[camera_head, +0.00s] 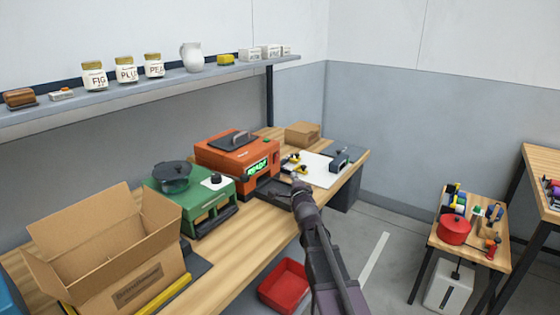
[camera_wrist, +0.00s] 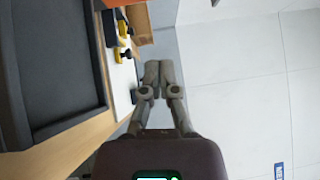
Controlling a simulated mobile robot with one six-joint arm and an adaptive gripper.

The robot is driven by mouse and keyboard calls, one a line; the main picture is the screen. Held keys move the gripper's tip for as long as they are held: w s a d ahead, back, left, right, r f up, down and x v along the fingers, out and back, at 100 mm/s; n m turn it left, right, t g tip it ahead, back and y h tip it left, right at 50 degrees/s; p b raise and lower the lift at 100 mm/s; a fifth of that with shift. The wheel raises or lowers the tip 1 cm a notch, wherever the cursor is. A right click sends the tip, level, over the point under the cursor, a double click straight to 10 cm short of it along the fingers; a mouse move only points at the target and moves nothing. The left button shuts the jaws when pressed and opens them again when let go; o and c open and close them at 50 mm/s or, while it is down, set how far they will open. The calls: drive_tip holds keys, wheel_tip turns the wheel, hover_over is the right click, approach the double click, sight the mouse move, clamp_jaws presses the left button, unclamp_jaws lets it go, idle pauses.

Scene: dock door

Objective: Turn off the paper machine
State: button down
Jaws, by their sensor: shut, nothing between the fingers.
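An orange machine (camera_head: 222,157) stands on the wooden bench in the head view, with a dark handle-like part (camera_head: 238,138) on top and a lit green display (camera_head: 257,169) on its front. The display seems to read "READY". A green machine (camera_head: 190,200) stands left of it, with a round black part and a white pad with a dark knob (camera_head: 215,179) on top. I cannot tell for sure which is the paper machine. My gripper (camera_head: 300,188) is shut and empty, right of the orange machine near the bench's front edge; its closed fingers show in the wrist view (camera_wrist: 160,70).
A dark tray (camera_wrist: 55,70) fills the left of the wrist view. A white board (camera_head: 318,170) with yellow tools lies right of the orange machine. An open cardboard box (camera_head: 140,285) stands at left. A red bin (camera_head: 284,284) is on the floor below. A shelf (camera_head: 180,78) runs above.

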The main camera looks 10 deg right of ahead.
approach(279, 155)
drive_tip(key=w+d, duration=0.3)
drive_tip(key=w, duration=0.1)
drive_tip(key=shift+w+a+r+p, duration=0.2)
drive_tip(key=shift+w+a+p, duration=0.15)
drive_tip(key=shift+w+a, duration=0.35)
drive_tip(key=shift+w+a+r+p, duration=0.25)
drive_tip(key=shift+w+a, duration=0.25)
drive_tip(key=shift+a, duration=0.3)
